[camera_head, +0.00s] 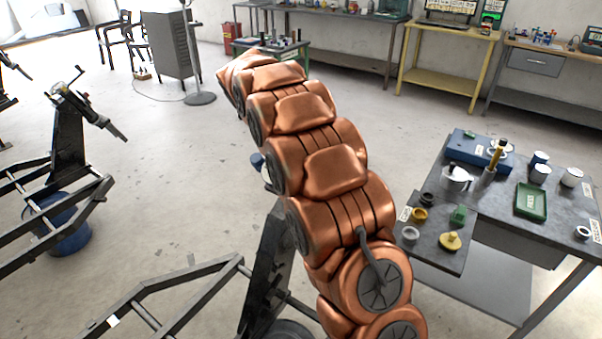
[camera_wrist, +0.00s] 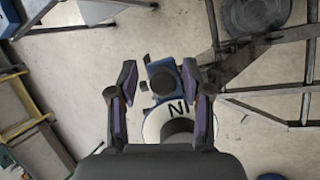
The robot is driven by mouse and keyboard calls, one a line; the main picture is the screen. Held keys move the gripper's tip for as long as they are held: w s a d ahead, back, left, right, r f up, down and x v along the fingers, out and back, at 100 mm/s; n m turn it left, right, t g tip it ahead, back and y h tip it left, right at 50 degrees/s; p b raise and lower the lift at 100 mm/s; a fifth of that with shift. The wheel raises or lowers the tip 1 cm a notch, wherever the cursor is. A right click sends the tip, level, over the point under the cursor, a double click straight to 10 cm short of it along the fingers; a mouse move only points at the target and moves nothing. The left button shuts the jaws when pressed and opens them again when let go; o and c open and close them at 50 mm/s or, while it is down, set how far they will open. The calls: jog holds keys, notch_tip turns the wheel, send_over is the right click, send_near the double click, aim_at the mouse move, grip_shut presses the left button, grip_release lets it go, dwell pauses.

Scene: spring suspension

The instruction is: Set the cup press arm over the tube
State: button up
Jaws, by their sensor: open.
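In the wrist view my gripper (camera_wrist: 159,80) is open, its two dark fingers apart. Between and below them is a blue part (camera_wrist: 157,66) with a dark round top, apparently not gripped. Just beneath it is a white ring (camera_wrist: 153,128) with dark letters, around a grey round piece (camera_wrist: 178,131). I cannot tell for sure which of these is the cup press arm or the tube. In the head view my copper arm hides most of this spot; only a small blue and white bit (camera_head: 258,162) shows at its left edge.
A dark metal frame (camera_head: 180,290) stands beside my arm. A similar frame with an upright device (camera_head: 72,130) is on the left, over a blue drum (camera_head: 62,232). A grey table (camera_head: 520,205) with cups and a green tray (camera_head: 531,202) is on the right. Floor between is open.

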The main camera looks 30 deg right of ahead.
jog(key=v, duration=0.7)
jog(key=shift+r, duration=0.25)
jog(key=shift+a, duration=0.15)
dwell(0.4)
jog(key=s+a+f+y, duration=0.1)
jog(key=s+a+f, duration=0.1)
jog(key=s, duration=1.1)
jog(key=s+a+f+m+y, duration=0.1)
jog(key=s+a, duration=0.4)
jog(key=s, duration=0.8)
jog(key=s+a+f+m+y, duration=0.1)
jog(key=s+a+f+y, duration=0.2)
jog(key=s, duration=1.1)
jog(key=shift+a+f, duration=0.45)
